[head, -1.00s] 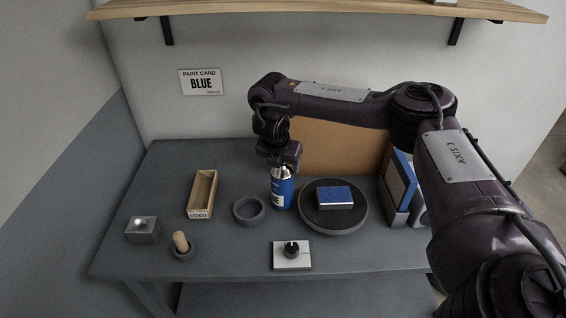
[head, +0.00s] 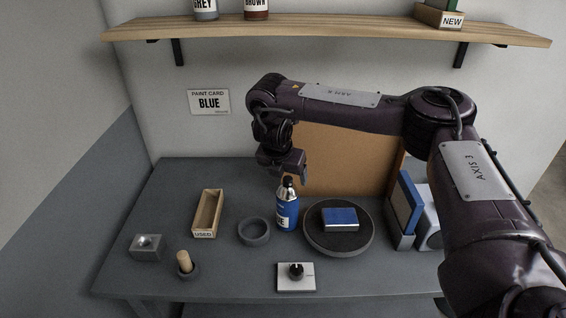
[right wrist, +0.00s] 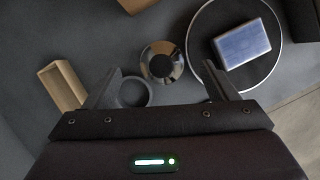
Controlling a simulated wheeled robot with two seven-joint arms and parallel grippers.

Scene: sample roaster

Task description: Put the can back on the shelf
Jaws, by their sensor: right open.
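The can (head: 287,212) is blue with a silver shoulder and a dark top. It stands upright on the grey table, between a grey ring and a round turntable. In the right wrist view the can (right wrist: 162,62) is seen from above, its silver top between and a little beyond the fingers. My right gripper (head: 294,172) is open and empty just above the can; the wrist view shows its spread fingers (right wrist: 160,82) apart from it. The wooden shelf (head: 330,32) is on the wall above, holding a GREY can (head: 205,9) and a BROWN can (head: 256,9). My left gripper is not in view.
The turntable (head: 339,246) bears a blue block (head: 340,219). A USED tray (head: 208,213), grey ring (head: 254,231), knob box (head: 296,277) and blue panels (head: 407,208) are around. A NEW box (head: 440,17) sits on the shelf's right; its middle looks bare.

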